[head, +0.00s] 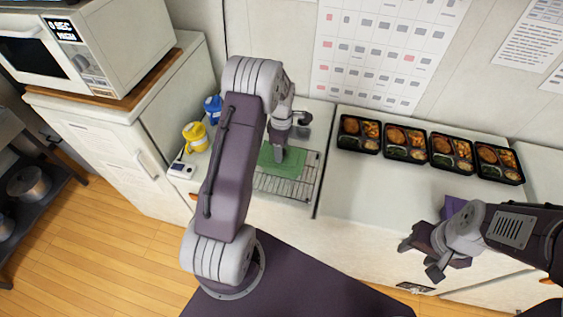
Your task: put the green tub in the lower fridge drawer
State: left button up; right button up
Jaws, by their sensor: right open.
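A green, flat-looking piece (283,162) lies on the wire rack (285,187) at the counter's middle. I cannot tell whether it is the green tub or a cloth or board. My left gripper (281,153) points down over it; the arm hides part of the jaws, so I cannot tell their opening or any contact. My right gripper (420,256) is open and empty, in front of the right counter. A white cabinet with a handle (150,165), perhaps the fridge, stands closed at left. No open drawer shows.
Several black bento trays (404,141) stand in a row along the back right counter. A microwave (95,50) sits on the left cabinet. A yellow container (195,135) and a blue one (213,107) stand left of the rack. The right counter's front is clear.

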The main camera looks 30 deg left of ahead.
pick_arm(q)
jog(key=shift+d+f, duration=0.1)
jog(key=shift+f, duration=0.1)
jog(key=c, duration=1.1)
grip_shut()
jog(key=shift+r, duration=0.1)
